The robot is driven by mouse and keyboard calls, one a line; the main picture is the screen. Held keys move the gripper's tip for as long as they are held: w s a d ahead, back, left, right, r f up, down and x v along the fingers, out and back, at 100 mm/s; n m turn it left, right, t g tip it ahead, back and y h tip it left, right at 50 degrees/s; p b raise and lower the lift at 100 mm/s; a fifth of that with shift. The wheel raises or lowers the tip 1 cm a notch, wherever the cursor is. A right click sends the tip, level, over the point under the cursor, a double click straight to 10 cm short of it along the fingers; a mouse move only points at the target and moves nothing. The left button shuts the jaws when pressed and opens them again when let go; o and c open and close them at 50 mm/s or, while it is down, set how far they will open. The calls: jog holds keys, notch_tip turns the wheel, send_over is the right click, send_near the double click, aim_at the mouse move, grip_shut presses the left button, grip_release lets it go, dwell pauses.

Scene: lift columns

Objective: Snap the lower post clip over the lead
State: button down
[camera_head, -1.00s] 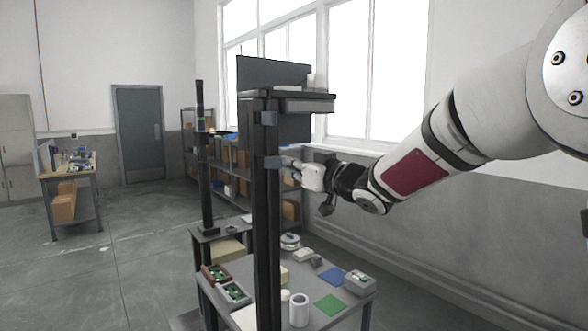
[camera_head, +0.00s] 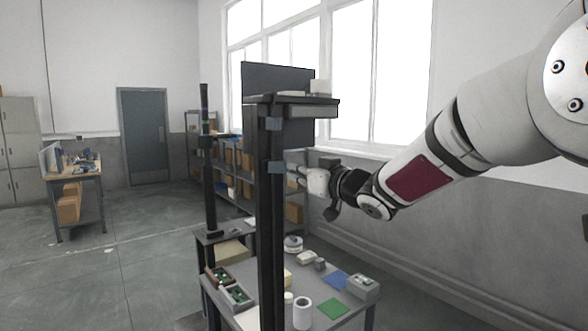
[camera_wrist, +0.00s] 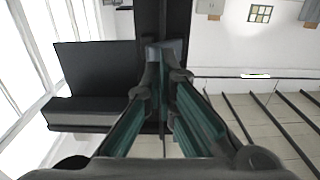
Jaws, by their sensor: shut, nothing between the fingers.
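The lower post clip (camera_head: 276,167) is a small blue-grey block on the dark upright post (camera_head: 269,220). A matching upper clip (camera_head: 273,124) sits higher on the same post. My gripper (camera_head: 289,168) is shut and empty, with its fingertips pointing left at the lower clip, touching it or very close. In the wrist view, the shut fingertips (camera_wrist: 165,66) meet in front of the blue-grey clip (camera_wrist: 168,48) on the dark post. The fingers partly cover the clip, so I cannot tell whether it is snapped closed. I cannot make out the lead against the dark post.
A dark shelf (camera_head: 292,99) with a monitor tops the post, above my gripper. Below is a grey table (camera_head: 270,277) with trays, a white cylinder (camera_head: 302,313), a blue mat (camera_head: 334,281) and a green mat (camera_head: 331,309). A second dark post (camera_head: 207,170) stands behind left.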

jog(key=p+v, duration=0.3)
jog(key=v, duration=0.2)
jog(key=shift+s+d, duration=0.1)
dwell(0.3)
jog(key=shift+d, duration=0.1)
jog(key=s+d+f+m+g+h+b, duration=0.3)
jog(key=s+d+m+h, duration=0.3)
jog(key=s+d+h, duration=0.75)
jog(key=s+f+g+y, duration=0.1)
jog(key=s+f+g, duration=0.1)
jog(key=s, duration=0.5)
jog(key=s+a+f+g+y+b, duration=0.1)
jog(key=s+f+g, duration=0.1)
jog(key=s+f, duration=0.3)
jog(key=s+a+f+g+y, duration=0.1)
jog(key=s+f, duration=0.3)
jog(key=s, duration=0.7)
jog(key=shift+m+g, duration=0.4)
jog(key=shift+g, duration=0.3)
jog(key=shift+a+y, duration=0.15)
jog(key=shift+y, duration=0.1)
